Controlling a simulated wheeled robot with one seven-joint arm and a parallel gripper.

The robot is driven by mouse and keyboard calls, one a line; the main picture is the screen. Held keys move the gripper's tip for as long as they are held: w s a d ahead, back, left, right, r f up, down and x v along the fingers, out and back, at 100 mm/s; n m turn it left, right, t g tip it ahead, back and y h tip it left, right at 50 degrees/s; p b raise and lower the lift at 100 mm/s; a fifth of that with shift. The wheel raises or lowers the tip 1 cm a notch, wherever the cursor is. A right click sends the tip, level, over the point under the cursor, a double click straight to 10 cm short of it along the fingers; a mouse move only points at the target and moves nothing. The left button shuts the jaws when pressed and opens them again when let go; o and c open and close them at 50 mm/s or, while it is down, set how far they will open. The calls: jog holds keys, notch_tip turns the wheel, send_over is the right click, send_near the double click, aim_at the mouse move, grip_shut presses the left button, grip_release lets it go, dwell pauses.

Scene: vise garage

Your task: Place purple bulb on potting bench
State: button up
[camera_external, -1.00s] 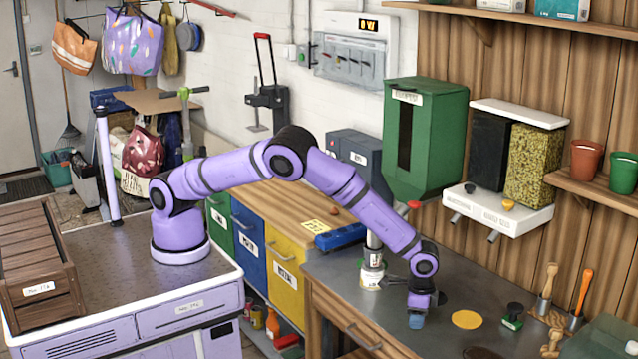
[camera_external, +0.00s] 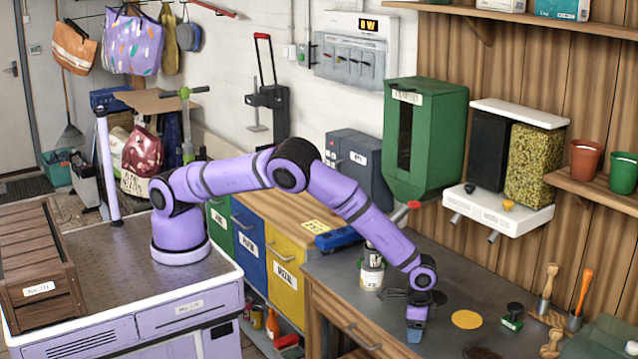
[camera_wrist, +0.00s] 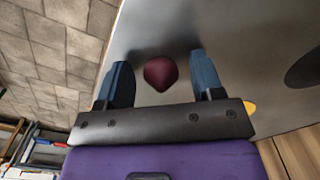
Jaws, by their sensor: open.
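The purple bulb (camera_wrist: 160,73) is a dark, reddish-purple rounded shape in the wrist view. It appears to rest on the grey top of the potting bench (camera_external: 335,267), between my two blue fingers, with visible space on each side. My gripper (camera_external: 416,333) is open and points down, low over the bench near its front edge. In the external view the bulb cannot be made out; my gripper hides that spot.
A yellow disc (camera_external: 466,319) and a dark round patch (camera_external: 482,353) lie right of my gripper. A labelled can (camera_external: 372,275) stands behind left. The bench's front edge is close.

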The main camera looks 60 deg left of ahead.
notch_tip(320, 180, up, 12)
jog(key=w+a+r+n+h, duration=0.1)
jog(key=w+a+r, duration=0.3)
jog(key=a+r, duration=0.35)
jog(key=w+a+r+n, duration=0.1)
jog(key=w+a+r, duration=0.3)
jog(key=a+r, duration=0.35)
jog(key=a+r+n+t+h, duration=0.1)
jog(key=a+r, duration=0.5)
jog(key=a, duration=0.3)
jog(key=a+r+n, duration=0.2)
jog(key=a+r, duration=0.5)
jog(key=a, duration=0.2)
jog(key=s+a+r+n+t, duration=0.1)
jog(key=s+a+r, duration=0.2)
jog(key=s+a, duration=0.5)
jog(key=s+a+r+n+t, duration=0.1)
jog(key=s+a+r, duration=0.25)
jog(key=a, duration=0.75)
jog(key=s+a+f+n+t+y, duration=0.1)
jog(key=s+a, duration=0.4)
jog(key=s, duration=0.3)
jog(key=s+a+f+n+t+y, duration=0.1)
jog(key=s+a, duration=0.5)
jog(key=s, duration=0.2)
jog(key=shift+s+f+n, duration=0.25)
jog(key=shift+s+n, duration=0.05)
jog(key=shift+n, duration=0.1)
